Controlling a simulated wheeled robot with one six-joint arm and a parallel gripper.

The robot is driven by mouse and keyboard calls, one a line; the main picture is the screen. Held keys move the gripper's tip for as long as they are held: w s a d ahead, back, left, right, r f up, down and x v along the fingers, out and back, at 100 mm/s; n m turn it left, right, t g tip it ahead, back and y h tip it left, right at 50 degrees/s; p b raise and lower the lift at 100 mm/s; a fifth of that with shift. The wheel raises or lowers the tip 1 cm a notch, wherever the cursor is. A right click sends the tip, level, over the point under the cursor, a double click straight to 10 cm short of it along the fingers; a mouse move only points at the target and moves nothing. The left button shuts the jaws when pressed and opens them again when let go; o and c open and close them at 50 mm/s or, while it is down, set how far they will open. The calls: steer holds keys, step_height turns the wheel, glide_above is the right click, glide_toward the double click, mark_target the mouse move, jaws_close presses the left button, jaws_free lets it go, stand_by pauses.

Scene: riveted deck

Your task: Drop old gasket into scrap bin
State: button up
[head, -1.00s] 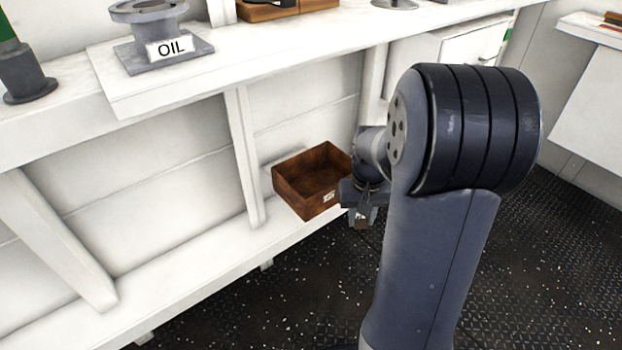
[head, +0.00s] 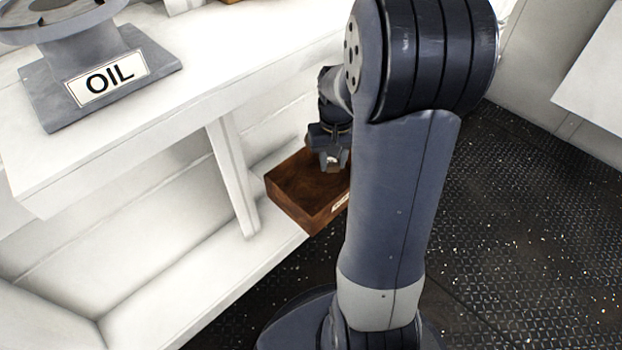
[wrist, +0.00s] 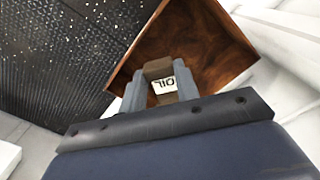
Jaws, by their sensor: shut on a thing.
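My gripper (head: 335,162) points down over the open brown wooden box (head: 318,216), which stands on the low white shelf. It is shut on a small brown piece (wrist: 158,68) with a white label that seems to read OIL. I cannot tell from its shape whether it is a gasket. In the wrist view the piece sits between the two grey fingers, in front of the box (wrist: 203,35). The box bears a pale label that I cannot read, and my arm hides its right part. I cannot tell whether the piece is below the rim.
A grey stand (head: 105,75) labelled OIL is on the white upper bench (head: 200,85), whose edge overhangs the shelf. A white post (head: 233,170) rises left of the box. Dark riveted floor (head: 530,230) lies open to the right.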

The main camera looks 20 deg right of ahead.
step_height(320, 180, down, 6)
steer(key=b, duration=0.5)
steer(key=shift+r, duration=0.1)
steer(key=o, duration=1)
steer(key=shift+r, duration=0.1)
step_height(320, 180, up, 7)
steer(key=p, duration=0.3)
steer(key=shift+r, duration=0.15)
